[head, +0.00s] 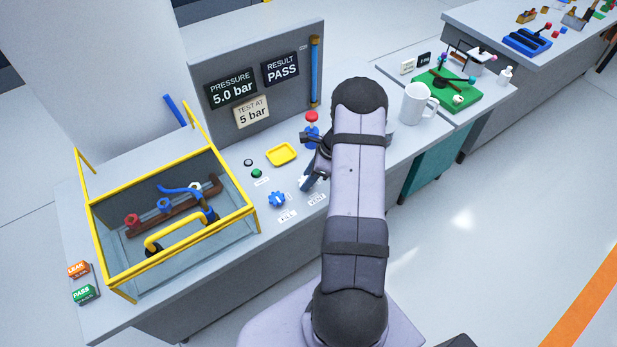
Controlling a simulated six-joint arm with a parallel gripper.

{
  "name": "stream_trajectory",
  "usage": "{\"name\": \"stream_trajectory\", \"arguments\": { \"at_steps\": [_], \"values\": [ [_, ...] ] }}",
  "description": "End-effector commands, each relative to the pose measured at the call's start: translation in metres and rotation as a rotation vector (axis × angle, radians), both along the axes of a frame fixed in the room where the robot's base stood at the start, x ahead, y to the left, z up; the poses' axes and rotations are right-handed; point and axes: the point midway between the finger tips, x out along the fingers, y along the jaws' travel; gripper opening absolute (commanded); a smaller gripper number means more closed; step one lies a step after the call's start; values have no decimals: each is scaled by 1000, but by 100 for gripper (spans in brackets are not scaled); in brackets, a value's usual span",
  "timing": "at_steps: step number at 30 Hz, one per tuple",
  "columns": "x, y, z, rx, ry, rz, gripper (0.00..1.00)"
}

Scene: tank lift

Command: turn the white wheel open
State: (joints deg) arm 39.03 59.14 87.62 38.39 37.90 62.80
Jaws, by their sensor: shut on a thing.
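The white wheel (303,184) is on the grey bench top just behind the label reading VENT. Only a small pale part of it shows; my gripper and arm hide the rest. My gripper (307,179) points down at the wheel and is shut on it. How far the wheel is turned cannot be seen.
A blue wheel (277,199) sits to the left by the FILL label. A red-topped blue fitting (312,131) stands close behind my gripper. A yellow-framed tank (252,206) is farther left. The panel reads 5.0 bar and PASS.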

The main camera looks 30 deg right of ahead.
Motion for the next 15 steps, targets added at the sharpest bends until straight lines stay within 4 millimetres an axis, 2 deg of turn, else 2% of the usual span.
{"name": "stream_trajectory", "arguments": {
  "at_steps": [8, 15],
  "values": [
    [1, -2, -3, -1, -1, 138, 15],
    [3, -3, -4, -2, 0, 344, 15]
  ]
}}
